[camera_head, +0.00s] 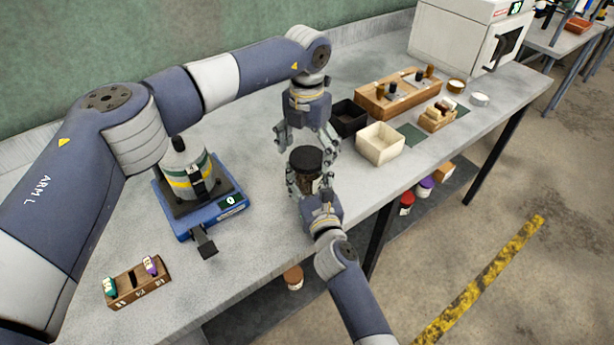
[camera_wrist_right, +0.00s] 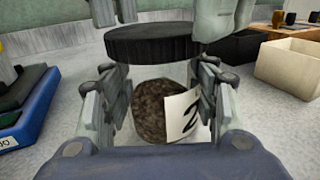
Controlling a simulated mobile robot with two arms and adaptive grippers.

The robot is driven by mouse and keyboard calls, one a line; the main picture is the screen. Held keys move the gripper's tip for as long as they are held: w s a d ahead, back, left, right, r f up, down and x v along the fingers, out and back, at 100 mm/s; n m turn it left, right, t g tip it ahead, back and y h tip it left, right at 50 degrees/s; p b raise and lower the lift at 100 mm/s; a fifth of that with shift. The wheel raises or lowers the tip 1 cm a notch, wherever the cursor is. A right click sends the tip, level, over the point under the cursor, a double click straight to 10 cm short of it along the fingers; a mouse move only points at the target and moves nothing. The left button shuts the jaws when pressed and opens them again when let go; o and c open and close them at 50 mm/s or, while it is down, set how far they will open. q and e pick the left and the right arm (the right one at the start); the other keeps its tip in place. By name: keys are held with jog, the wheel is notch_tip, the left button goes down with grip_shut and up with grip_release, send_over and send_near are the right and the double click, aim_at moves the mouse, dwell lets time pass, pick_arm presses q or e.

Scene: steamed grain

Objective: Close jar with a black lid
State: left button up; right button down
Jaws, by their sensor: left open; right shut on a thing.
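The jar (camera_wrist_right: 150,108) is clear, with dark brown grain inside and a white label marked 2. My right gripper (camera_head: 311,186) is shut on the jar's sides; its fingers also flank it in the wrist view (camera_wrist_right: 160,100). The black lid (camera_head: 306,159) is level at the jar's top, and it also shows in the right wrist view (camera_wrist_right: 150,45). I cannot tell whether it is seated on the rim or slightly above it. My left gripper (camera_head: 308,146) points down from above, open, with its fingers on either side of the lid.
A blue device (camera_head: 215,215) with a round-bodied apparatus stands to the left. A small wooden rack (camera_head: 138,285) with coloured items is at the front left. A black box (camera_head: 348,118), a cream box (camera_head: 380,146) and a wooden rack (camera_head: 398,95) stand to the right. A white oven (camera_head: 455,35) is further back.

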pick_arm(q)
jog(key=shift+f, duration=0.2)
jog(key=c, duration=1.2)
jog(key=shift+o, duration=0.2)
jog(key=o, duration=1.3)
jog(key=shift+c, duration=0.2)
notch_tip(320, 180, up, 12)
